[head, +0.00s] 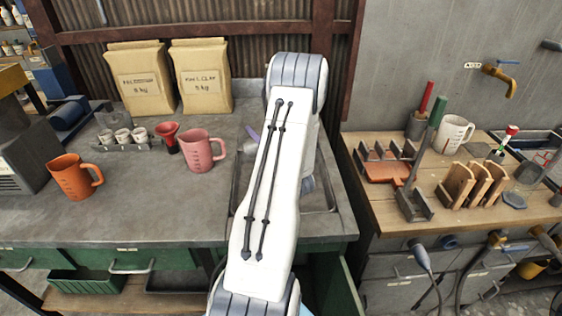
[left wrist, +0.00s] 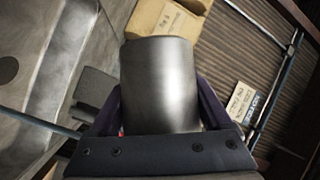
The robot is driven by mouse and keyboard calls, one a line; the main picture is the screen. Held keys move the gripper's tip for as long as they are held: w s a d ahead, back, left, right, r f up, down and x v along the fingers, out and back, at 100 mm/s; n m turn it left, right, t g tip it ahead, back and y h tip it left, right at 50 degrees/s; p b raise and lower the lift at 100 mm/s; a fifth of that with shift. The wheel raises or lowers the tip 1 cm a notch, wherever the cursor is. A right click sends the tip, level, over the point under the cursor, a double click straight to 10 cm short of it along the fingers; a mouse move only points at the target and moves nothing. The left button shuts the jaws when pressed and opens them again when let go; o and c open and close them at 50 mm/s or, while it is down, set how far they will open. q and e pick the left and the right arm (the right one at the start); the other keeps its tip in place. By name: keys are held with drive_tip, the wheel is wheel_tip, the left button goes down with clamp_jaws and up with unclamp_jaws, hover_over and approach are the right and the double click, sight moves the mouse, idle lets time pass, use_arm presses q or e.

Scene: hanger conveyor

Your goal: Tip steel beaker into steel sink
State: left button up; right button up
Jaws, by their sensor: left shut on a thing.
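The steel beaker (left wrist: 160,82) fills the middle of the left wrist view as a plain grey cylinder. My left gripper (left wrist: 160,110) is shut on it, with a dark finger on each side. The beaker looks tilted against the sacks and wall behind, but its mouth and contents are hidden. In the head view my arm covers most of the gripper; only a purple finger tip shows by its left edge. The steel sink (head: 322,222) lies under and around that arm. The basin (left wrist: 45,65) with a dark round drain also shows at the left of the wrist view. My right gripper is not in view.
A pink jug (head: 203,152), an orange jug (head: 72,177), a red funnel (head: 166,135) and small cups stand on the counter left of the sink. Two paper sacks (head: 203,80) stand at the back wall. A wooden bench (head: 385,210) with racks is at right.

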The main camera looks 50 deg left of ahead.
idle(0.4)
use_arm(q)
drive_tip(key=shift+f+m+y+b, duration=0.1)
drive_tip(key=shift+m+y+b, duration=0.2)
drive_tip(key=shift+m+b, duration=0.2)
drive_tip(key=shift+d, duration=0.1)
idle(0.5)
drive_tip(key=shift+w+f+m+b, duration=0.1)
drive_tip(key=shift+m+b, duration=0.2)
drive_tip(key=shift+b, duration=0.1)
drive_tip(key=shift+y, duration=0.3)
drive_tip(key=shift+m, duration=0.4)
drive_tip(key=shift+w+d+f+m+t+y+b, duration=0.15)
drive_tip(key=shift+m+t+y+b, duration=0.2)
drive_tip(key=shift+b, duration=0.25)
drive_tip(key=shift+m, duration=0.25)
